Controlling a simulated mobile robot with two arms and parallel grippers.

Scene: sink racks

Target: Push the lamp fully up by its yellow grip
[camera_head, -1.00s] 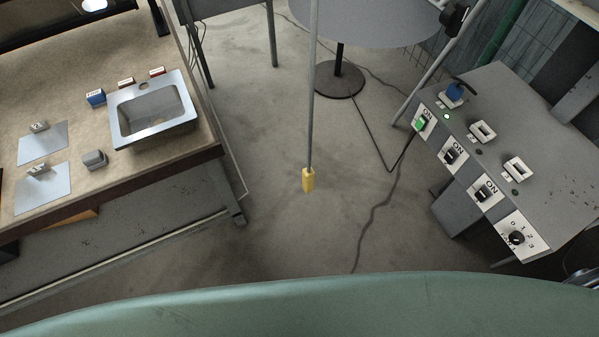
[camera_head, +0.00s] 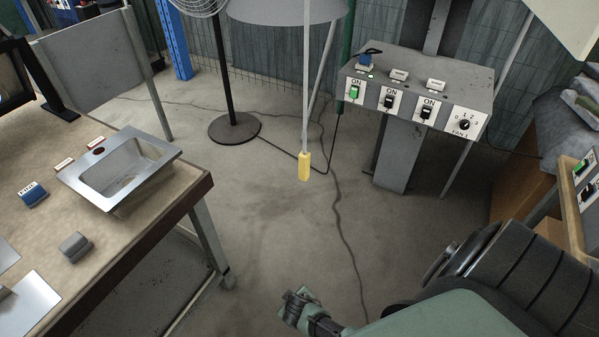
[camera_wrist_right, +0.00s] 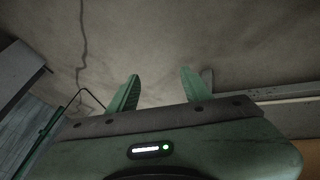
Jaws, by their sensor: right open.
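The yellow grip (camera_head: 305,167) hangs at the lower end of a thin grey rod (camera_head: 306,80) in the middle of the head view. It hangs upright, clear of the floor. A wide grey shade-like disc (camera_head: 270,12) is cut by the top edge behind the rod; I cannot tell how the two join. My right arm comes in at the lower right, with its dark and green end near the bottom middle, apart from and below the grip in the picture. In the right wrist view my right gripper (camera_wrist_right: 158,88) is open and empty. My left gripper is out of view.
A workbench (camera_head: 150,225) with a metal sink tray (camera_head: 150,150) stands at the left. A grey switch console (camera_head: 440,75) stands behind at the right. A black fan stand (camera_head: 235,125) is on the floor at the back. The floor around the grip is open.

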